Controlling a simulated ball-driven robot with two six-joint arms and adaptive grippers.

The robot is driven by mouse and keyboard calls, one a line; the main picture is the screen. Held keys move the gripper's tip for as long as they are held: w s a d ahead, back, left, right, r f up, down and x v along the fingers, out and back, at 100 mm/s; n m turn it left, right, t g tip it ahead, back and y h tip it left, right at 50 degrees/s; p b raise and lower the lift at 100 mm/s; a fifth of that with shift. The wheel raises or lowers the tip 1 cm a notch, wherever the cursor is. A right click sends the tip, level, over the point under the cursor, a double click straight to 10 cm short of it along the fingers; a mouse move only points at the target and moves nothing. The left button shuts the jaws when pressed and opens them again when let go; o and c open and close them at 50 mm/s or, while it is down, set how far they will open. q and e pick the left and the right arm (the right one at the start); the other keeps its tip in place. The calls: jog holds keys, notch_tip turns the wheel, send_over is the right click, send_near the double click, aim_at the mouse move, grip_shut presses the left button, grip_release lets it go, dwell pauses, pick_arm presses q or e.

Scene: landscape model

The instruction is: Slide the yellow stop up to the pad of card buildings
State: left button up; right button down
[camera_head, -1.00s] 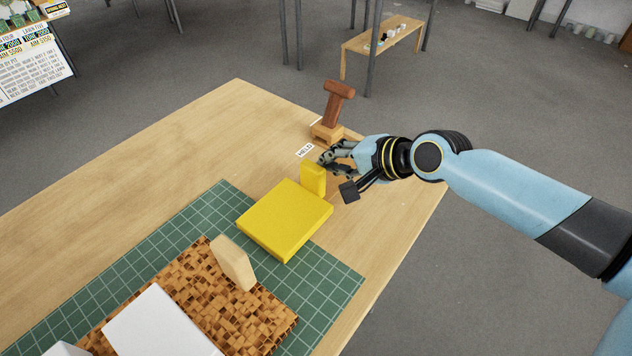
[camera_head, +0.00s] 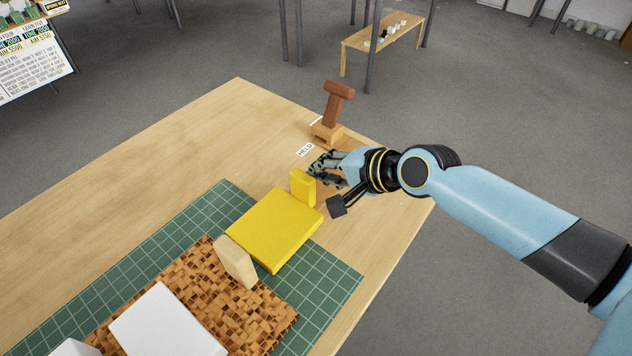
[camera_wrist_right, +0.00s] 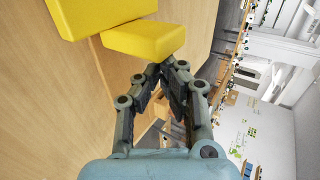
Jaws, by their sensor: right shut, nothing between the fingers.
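The yellow stop is a flat slab (camera_head: 275,230) with an upright yellow plate (camera_head: 303,188) at its far right edge. It lies partly on the green mat. The pad of card buildings (camera_head: 195,275) is brown and blocky; a beige upright piece (camera_head: 236,262) stands at its edge nearest the stop and hides part of the narrow gap. My right gripper (camera_head: 314,173) is shut and empty, at or very close to the upright plate's far side. The wrist view shows its closed fingertips (camera_wrist_right: 170,66) by the plate (camera_wrist_right: 147,40); contact is unclear. My left gripper is out of view.
A brown hammer-shaped object (camera_head: 334,108) stands on a wooden block behind my gripper, near a HELD label (camera_head: 305,150). A white slab (camera_head: 165,322) lies on the pad. The green mat (camera_head: 335,280) has bare space at right; the table's left is clear.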

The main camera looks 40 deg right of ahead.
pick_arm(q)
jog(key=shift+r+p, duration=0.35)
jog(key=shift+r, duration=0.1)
pick_arm(e)
jog(key=shift+s+a, duration=0.3)
jog(key=shift+a, duration=0.55)
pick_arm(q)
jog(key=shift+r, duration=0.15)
pick_arm(e)
jog(key=shift+s+a, duration=0.1)
jog(key=shift+a, duration=0.25)
jog(key=shift+d, duration=0.1)
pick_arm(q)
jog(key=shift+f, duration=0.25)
pick_arm(e)
jog(key=shift+w+d, duration=0.2)
jog(key=shift+d, duration=0.4)
jog(key=shift+w+d, duration=0.2)
jog(key=shift+d, duration=0.35)
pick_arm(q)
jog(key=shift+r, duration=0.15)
pick_arm(e)
jog(key=shift+r, duration=0.15)
